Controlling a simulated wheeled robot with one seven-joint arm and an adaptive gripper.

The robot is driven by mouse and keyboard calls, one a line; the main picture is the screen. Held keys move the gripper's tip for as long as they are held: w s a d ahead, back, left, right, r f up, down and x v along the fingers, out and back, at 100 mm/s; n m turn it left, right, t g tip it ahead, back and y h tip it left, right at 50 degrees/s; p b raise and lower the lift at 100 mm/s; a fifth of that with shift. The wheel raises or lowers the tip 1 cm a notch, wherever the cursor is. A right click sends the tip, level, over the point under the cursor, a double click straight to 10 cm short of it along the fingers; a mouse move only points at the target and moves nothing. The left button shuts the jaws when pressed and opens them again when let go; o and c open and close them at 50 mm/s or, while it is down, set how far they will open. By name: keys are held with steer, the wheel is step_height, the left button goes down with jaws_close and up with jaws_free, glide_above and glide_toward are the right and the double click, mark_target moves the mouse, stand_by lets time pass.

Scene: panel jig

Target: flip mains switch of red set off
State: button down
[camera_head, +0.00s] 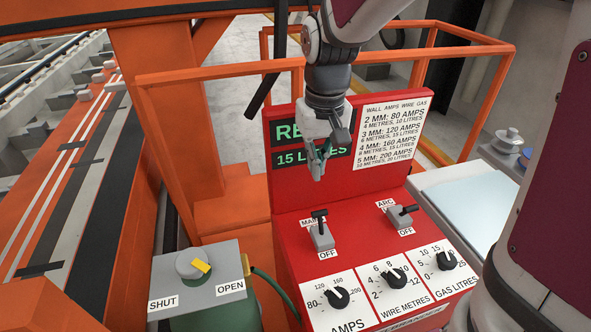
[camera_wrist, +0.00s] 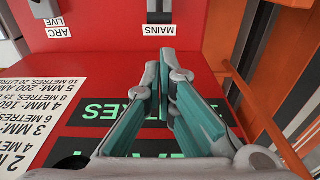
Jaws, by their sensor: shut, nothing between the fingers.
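The red set (camera_head: 285,235) is a red cabinet with a sloped front and an upright back panel. Its mains switch (camera_head: 322,239) is a grey block with a black T-shaped lever; the lever points up toward the MAINS label, away from the OFF label below. In the wrist view the mains switch (camera_wrist: 159,10) is cut off by the top edge, just beyond the MAINS label (camera_wrist: 158,30). My gripper (camera_head: 318,172) is shut and empty, pointing down above and behind the switch, in front of the back panel. Its fingertips (camera_wrist: 162,62) are apart from the lever.
The arc switch (camera_head: 402,216) stands to the right. Three dials, including the amps dial (camera_head: 338,298), lie in front. A grey box with a yellow-marked knob (camera_head: 194,264) stands left. Orange rails (camera_head: 222,72) frame the set; a pale-topped stand (camera_head: 468,205) is right.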

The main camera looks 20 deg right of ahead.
mark_target(321, 226)
steer(key=shift+f, duration=0.1)
steer(key=f, duration=0.9)
steer(key=shift+w+f, duration=0.4)
